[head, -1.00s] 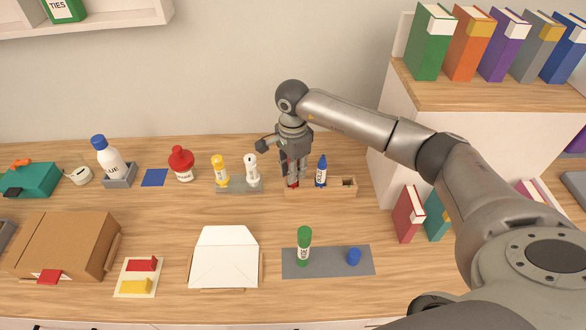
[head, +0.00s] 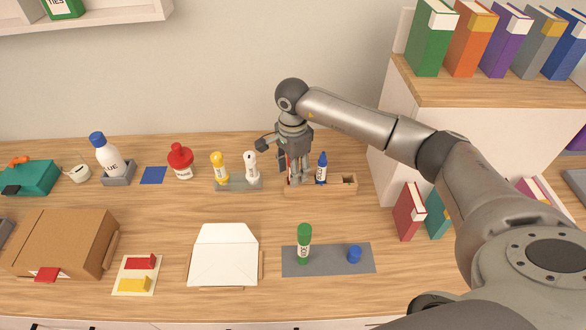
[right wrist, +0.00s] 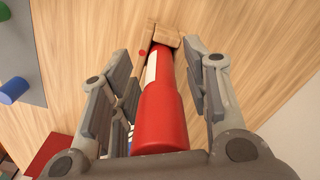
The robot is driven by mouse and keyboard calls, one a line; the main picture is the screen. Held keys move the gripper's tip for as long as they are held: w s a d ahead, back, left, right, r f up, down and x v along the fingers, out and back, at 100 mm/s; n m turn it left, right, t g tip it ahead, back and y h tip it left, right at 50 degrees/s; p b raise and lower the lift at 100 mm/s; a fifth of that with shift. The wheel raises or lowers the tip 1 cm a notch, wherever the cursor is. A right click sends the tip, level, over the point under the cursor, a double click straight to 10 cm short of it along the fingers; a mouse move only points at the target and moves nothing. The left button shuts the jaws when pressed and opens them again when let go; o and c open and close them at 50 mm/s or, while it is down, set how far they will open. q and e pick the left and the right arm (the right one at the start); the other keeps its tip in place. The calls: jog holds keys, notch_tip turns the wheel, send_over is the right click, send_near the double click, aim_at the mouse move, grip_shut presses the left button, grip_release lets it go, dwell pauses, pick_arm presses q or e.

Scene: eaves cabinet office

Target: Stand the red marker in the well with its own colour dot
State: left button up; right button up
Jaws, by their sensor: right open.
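The red marker (right wrist: 163,115) stands at the left end of the wooden block (head: 330,189), its lower end at the block in the right wrist view. A red dot (right wrist: 142,53) shows on the wood beside its foot. My right gripper (head: 296,182) is open, with its fingers on either side of the marker. In the head view the fingers hide most of the marker. The blue marker (head: 321,168) stands upright in the middle of the block. The right-end well (head: 348,180) is empty. My left gripper is not in view.
Left of the block, a grey holder (head: 238,186) carries a yellow and a white tube. The white shelf unit (head: 385,150) rises close on the right.

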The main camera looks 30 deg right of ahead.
notch_tip(320, 180, up, 12)
jog(key=shift+w+f, duration=0.1)
jog(key=shift+f, duration=0.1)
dwell(0.5)
